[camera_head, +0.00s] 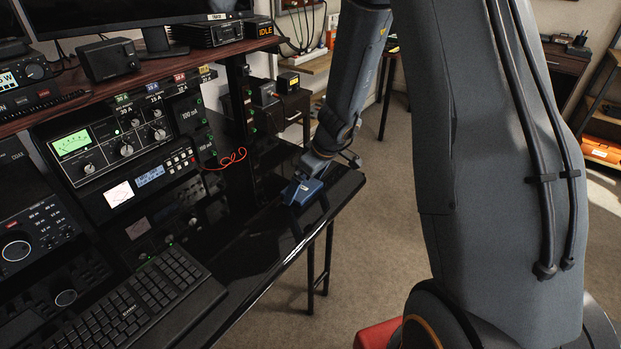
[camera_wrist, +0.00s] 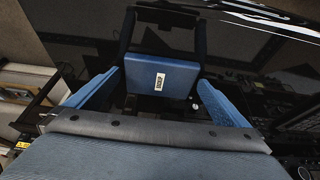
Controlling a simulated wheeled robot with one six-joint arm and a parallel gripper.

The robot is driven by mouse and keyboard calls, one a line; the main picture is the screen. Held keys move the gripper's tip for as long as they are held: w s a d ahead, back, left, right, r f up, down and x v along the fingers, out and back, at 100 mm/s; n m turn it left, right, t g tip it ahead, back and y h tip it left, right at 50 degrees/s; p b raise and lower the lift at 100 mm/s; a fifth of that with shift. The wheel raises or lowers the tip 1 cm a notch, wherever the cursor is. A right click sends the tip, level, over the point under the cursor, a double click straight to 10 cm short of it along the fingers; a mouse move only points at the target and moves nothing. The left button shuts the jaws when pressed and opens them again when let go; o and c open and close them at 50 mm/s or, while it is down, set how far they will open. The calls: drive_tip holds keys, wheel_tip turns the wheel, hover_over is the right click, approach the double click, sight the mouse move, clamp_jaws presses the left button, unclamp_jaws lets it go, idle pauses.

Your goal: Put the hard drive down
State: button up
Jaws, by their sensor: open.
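The hard drive is a blue box with a white label (camera_wrist: 160,82), between the two fingers of my gripper (camera_wrist: 164,45) in the wrist view. My gripper is open, with gaps beside the drive and blue panels to its left and right. In the head view the blue drive (camera_head: 303,191) shows small at the far right corner of the black glossy desk (camera_head: 262,243), beneath the end of my arm. It appears to rest on the desk top there.
A keyboard (camera_head: 150,305) lies at the front left of the desk. Radio panels with knobs (camera_head: 115,145) stand behind it, with a red cable (camera_head: 232,158) to their right. The strip of desk between keyboard and drive is clear. The desk edge is close to the drive.

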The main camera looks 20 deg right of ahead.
drive_tip(key=shift+r, duration=0.15)
drive_tip(key=v, duration=1.2)
drive_tip(key=s+a+m+g+h, duration=0.1)
drive_tip(key=s+m, duration=0.2)
drive_tip(key=s, duration=0.7)
drive_tip(key=s+a+r+m+g+h, duration=0.1)
drive_tip(key=s+m, duration=0.3)
drive_tip(key=s, duration=0.7)
drive_tip(key=shift+a+g+h+p, duration=0.3)
drive_tip(key=shift+a+g+p, duration=0.1)
drive_tip(key=shift+g, duration=0.2)
